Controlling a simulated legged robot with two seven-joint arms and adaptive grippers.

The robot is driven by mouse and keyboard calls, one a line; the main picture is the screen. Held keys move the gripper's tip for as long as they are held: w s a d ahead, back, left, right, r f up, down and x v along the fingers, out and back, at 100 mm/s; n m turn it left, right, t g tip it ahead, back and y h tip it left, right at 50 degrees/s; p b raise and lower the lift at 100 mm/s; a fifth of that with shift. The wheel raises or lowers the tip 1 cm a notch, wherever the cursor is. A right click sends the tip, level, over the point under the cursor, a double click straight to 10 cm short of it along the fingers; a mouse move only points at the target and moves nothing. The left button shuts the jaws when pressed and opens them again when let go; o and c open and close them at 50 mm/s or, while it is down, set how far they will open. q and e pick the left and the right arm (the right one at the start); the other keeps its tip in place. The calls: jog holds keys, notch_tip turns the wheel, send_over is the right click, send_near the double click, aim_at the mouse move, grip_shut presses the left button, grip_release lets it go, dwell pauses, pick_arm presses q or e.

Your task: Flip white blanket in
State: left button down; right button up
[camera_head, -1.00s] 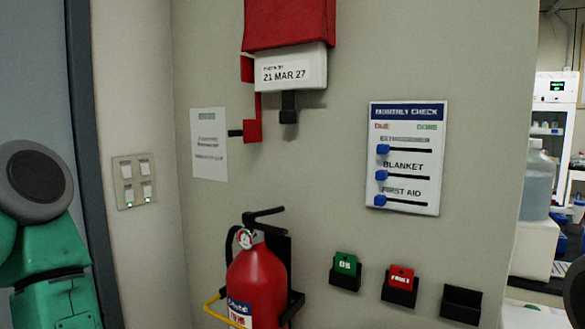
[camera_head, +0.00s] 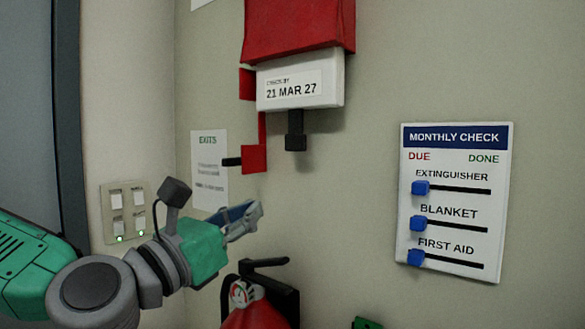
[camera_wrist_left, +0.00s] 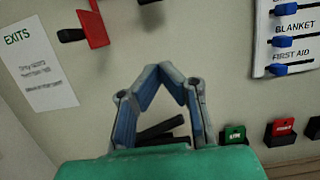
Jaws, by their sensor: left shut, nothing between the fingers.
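The white blanket block (camera_head: 300,82) hangs under a red cover (camera_head: 300,28) on the wall, with a label reading 21 MAR 27. A black tab (camera_head: 295,132) hangs from its underside. A red bracket (camera_head: 254,158) with a black peg stands at its lower left; part of it shows at the top of the left wrist view (camera_wrist_left: 94,28). My left gripper (camera_head: 254,214) is below the bracket and block, apart from both. Its fingertips meet in the left wrist view (camera_wrist_left: 168,68), shut and empty. My right gripper is out of view.
A fire extinguisher (camera_head: 256,314) stands just below my left gripper. A monthly check board (camera_head: 455,200) with blue sliders, all at the left, hangs to the right. An exits notice (camera_head: 208,185) and light switches (camera_head: 128,212) are at left. The wall between block and board is bare.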

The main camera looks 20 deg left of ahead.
aim_at(291, 98)
pick_arm(q)
jog(key=p+x, duration=0.1)
jog(key=x, duration=0.9)
jog(key=shift+w+d+p, duration=0.1)
jog(key=shift+w+p, duration=0.1)
jog(key=shift+p, duration=0.2)
notch_tip(291, 98, up, 3)
jog(key=shift+s+r+p, duration=0.15)
jog(key=shift+r+p, duration=0.05)
jog(key=shift+p, duration=0.35)
jog(key=shift+s+r, duration=0.1)
jog(key=shift+r, duration=0.2)
jog(key=shift+f, duration=0.1)
jog(key=shift+a, duration=0.2)
notch_tip(291, 98, up, 11)
jog(key=p, duration=0.3)
jog(key=shift+p, duration=0.4)
